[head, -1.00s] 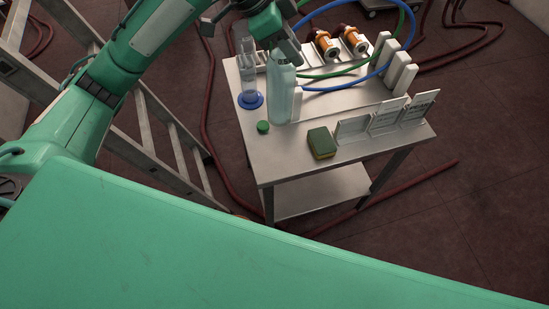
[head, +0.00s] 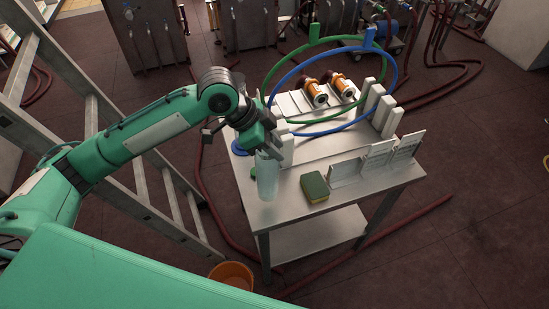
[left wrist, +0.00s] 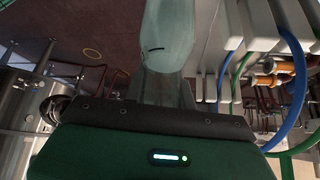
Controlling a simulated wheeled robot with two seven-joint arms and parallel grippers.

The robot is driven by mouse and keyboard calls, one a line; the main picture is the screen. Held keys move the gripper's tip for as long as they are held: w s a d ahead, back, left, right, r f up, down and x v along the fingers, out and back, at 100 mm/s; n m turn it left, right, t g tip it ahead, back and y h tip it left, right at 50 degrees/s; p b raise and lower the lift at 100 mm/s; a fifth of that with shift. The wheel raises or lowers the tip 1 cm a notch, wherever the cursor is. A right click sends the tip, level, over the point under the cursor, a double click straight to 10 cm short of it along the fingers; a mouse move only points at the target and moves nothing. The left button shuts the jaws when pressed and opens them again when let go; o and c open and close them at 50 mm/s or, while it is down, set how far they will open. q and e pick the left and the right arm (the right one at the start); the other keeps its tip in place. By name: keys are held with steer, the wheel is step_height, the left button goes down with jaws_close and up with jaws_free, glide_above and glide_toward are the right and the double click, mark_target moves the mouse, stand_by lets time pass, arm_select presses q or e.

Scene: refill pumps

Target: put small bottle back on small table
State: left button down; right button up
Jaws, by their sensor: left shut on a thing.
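The small bottle (head: 267,180) is pale, translucent and upright over the near left part of the small table (head: 283,216). My left gripper (head: 266,148) is shut on its upper part from above. I cannot tell whether its base touches the tabletop. In the left wrist view the bottle (left wrist: 166,40) stands out from between the fingers (left wrist: 165,88). The grip itself is partly hidden in the head view. My right gripper is not in view.
A green cap (head: 253,173) lies just left of the bottle. A sponge (head: 314,187), white panels (head: 380,157), white blocks (head: 384,110) and green and blue hoses are on the table. A ladder (head: 150,160) and orange bucket (head: 232,274) stand nearby.

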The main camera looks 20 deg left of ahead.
arm_select(q)
steer(key=shift+f+p, duration=0.4)
steer(key=shift+f, duration=2.5)
steer(key=c, duration=1.1)
jaws_free()
steer(key=shift+c, duration=0.2)
steer(key=b, duration=0.2)
glide_toward(275, 161)
steer(key=shift+w+a+f, duration=0.4)
steer(key=shift+w+a, duration=0.35)
steer(key=shift+a, duration=0.1)
